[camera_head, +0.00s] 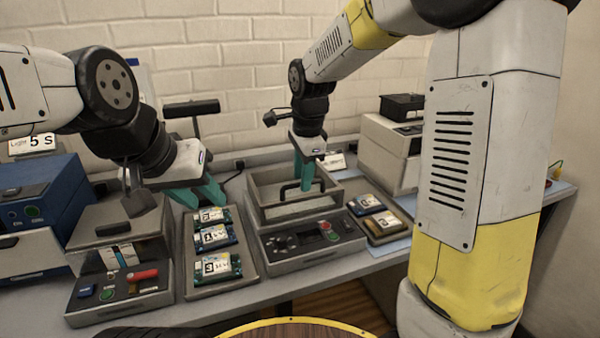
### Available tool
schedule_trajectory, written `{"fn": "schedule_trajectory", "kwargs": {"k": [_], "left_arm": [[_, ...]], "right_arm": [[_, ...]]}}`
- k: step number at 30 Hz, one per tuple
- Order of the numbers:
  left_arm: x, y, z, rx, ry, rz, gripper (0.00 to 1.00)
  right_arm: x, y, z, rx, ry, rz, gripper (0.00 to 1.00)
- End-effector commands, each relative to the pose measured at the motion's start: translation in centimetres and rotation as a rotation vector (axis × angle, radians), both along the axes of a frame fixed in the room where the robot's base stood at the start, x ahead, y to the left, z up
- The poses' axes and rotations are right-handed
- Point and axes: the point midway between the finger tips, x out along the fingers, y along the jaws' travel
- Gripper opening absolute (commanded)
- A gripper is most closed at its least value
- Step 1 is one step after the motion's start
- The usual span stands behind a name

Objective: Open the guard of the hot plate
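The grey device in the middle, seemingly the hot plate (312,238), has a front panel with a knob, a small screen and red and green buttons. Its box-like upper part, seemingly the guard (262,188), carries a black bar handle (301,187). My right gripper (306,186) points down at this handle, its teal fingers overlapping it in view; whether they grip it I cannot tell. My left gripper (203,203) is to the left, above the tray of labelled modules, with its two teal fingers apart and nothing seen between them.
A grey tray (249,268) holds several labelled modules. Left of it stands another grey device (87,309) with a red switch and a black-handled lid. A blue box (68,190) is at far left, and a small two-module tray (366,203) is at right.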

Motion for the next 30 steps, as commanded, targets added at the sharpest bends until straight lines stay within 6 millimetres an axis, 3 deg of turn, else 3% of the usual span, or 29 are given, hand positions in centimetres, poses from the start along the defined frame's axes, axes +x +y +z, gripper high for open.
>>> {"fn": "schedule_trajectory", "kwargs": {"k": [9,15,30], "left_arm": [[0.00,0.00,0.00,0.000,0.000,0.000,0.36],[0.00,0.00,0.00,0.000,0.000,0.000,0.36],[0.00,0.00,0.00,0.000,0.000,0.000,0.36]], "right_arm": [[0.08,0.01,-0.45,0.000,0.000,0.000,0.33],[0.07,0.02,-0.43,0.000,0.000,0.000,0.00],[0.09,0.03,-0.40,0.000,-0.001,0.000,0.00]]}}
